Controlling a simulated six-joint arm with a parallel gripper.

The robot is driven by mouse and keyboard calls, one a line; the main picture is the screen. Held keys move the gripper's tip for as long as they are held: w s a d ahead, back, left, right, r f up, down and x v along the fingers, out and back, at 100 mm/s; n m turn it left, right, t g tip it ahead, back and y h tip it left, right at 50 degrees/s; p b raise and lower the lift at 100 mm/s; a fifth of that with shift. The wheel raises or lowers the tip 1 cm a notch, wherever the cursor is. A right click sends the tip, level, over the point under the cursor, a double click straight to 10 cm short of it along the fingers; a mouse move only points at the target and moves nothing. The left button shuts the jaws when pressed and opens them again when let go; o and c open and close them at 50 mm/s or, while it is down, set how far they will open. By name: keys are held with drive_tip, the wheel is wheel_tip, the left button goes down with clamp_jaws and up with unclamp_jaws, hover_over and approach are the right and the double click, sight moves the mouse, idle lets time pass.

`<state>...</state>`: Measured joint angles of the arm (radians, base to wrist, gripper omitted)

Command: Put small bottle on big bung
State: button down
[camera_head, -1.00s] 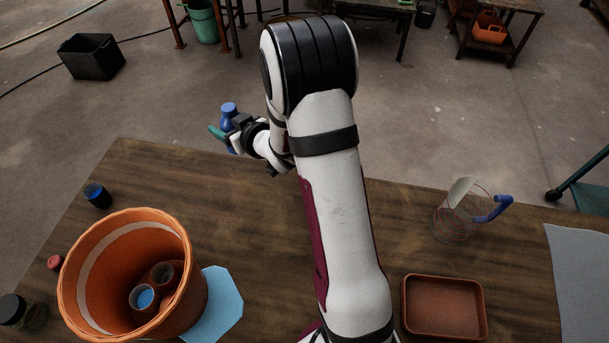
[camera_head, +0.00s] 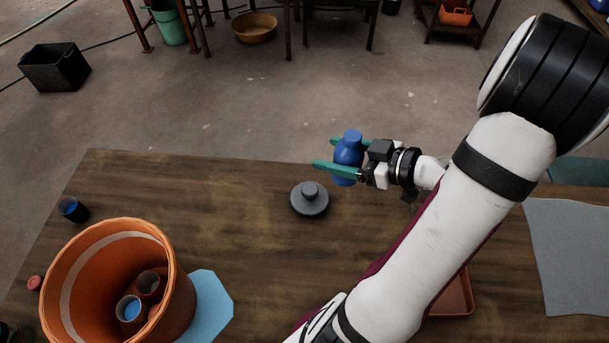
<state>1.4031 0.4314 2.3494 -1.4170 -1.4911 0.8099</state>
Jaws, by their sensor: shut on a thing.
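A small blue bottle (camera_head: 347,158) is held upright between the teal fingers of my gripper (camera_head: 335,155), which is shut on it. The bottle's middle is partly hidden by the near finger. The big bung (camera_head: 310,200), a dark grey disc with a raised knob in its middle, stands on the wooden table. The bottle shows just to the right of the bung and farther back, and it appears raised above the table; its exact height I cannot tell.
An orange bucket (camera_head: 182,290) with cups inside stands at the left front on a light blue mat (camera_head: 215,305). A dark blue cup (camera_head: 73,209) is at the left edge. A grey cloth (camera_head: 570,255) lies at right.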

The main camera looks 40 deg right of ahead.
sight(353, 181)
drive_tip(key=shift+w+a+f, duration=0.6)
drive_tip(key=shift+w+f, duration=0.5)
drive_tip(key=shift+f, duration=0.3)
drive_tip(key=shift+w+a+f, duration=0.6)
drive_tip(key=shift+w+f, duration=0.45)
drive_tip(key=shift+f, duration=0.4)
drive_tip(key=shift+w+a+f, duration=0.6)
drive_tip(key=shift+w+f, duration=0.5)
drive_tip(key=shift+f, duration=0.3)
drive_tip(key=shift+f, duration=0.1)
unclamp_jaws()
drive_tip(key=shift+f, duration=0.1)
drive_tip(key=shift+r, duration=0.25)
drive_tip(key=v, duration=1.2)
